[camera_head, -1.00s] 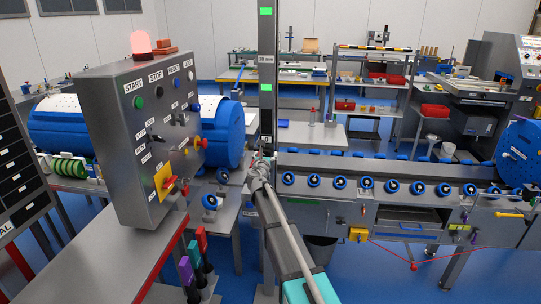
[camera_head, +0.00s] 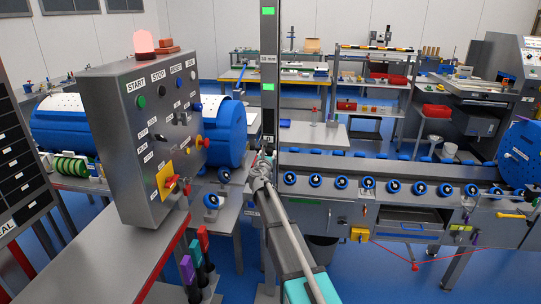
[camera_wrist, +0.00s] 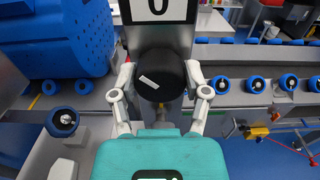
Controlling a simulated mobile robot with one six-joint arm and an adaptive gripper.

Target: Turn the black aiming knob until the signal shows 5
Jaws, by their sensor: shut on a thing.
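The black knob (camera_wrist: 160,80) sits low on a grey post in the wrist view, with a white index mark slanting down to the right on its face. My gripper (camera_wrist: 160,92) is shut on it, one finger at each side. Above the knob is a white signal plate (camera_wrist: 159,10) with a dark rounded character like a 0; its top is cut off, so I cannot read it surely. In the head view my gripper (camera_head: 262,162) is at the tall grey post (camera_head: 268,115); the knob is too small to make out there.
A grey control box (camera_head: 140,140) with buttons and a red lamp stands left of the post. A blue drum (camera_head: 225,135) is behind it. A grey bench with a row of blue-rimmed rollers (camera_head: 315,181) runs to the right. Blue floor shows between the benches.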

